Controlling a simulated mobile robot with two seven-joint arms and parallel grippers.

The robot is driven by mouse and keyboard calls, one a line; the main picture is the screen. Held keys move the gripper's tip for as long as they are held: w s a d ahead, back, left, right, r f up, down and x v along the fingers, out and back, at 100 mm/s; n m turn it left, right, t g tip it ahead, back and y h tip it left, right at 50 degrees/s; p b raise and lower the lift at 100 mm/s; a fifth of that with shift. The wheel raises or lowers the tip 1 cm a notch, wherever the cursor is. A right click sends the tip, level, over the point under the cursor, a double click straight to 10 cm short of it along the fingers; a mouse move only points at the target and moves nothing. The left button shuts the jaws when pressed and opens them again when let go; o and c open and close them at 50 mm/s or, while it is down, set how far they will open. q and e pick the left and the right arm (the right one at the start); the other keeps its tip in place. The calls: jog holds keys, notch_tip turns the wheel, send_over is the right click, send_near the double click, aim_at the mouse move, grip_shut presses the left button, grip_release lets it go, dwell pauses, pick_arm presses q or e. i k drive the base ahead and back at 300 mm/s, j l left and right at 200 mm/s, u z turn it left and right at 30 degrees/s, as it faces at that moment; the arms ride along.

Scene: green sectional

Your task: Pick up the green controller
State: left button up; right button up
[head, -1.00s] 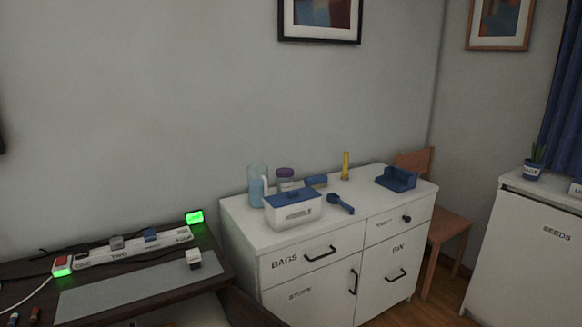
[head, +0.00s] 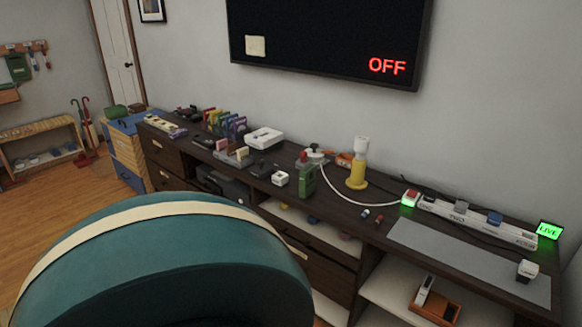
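A small green upright object (head: 307,180) stands near the front edge of the long dark media console (head: 336,206), about the middle of the head view. It is too small to tell for sure whether it is the green controller. A dark, low object (head: 262,168) that could be a controller lies to its left, past a small white cube (head: 280,179). Neither of my grippers is in view.
A large teal rounded seat back with a cream stripe (head: 170,208) fills the lower left foreground, in front of the console. A yellow lamp-like object (head: 357,165), a white power strip (head: 478,222) and a grey mat (head: 470,262) are on the console. Wooden floor (head: 60,212) is open at far left.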

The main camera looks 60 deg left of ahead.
aim_at(307, 176)
jog(key=u, duration=1.95)
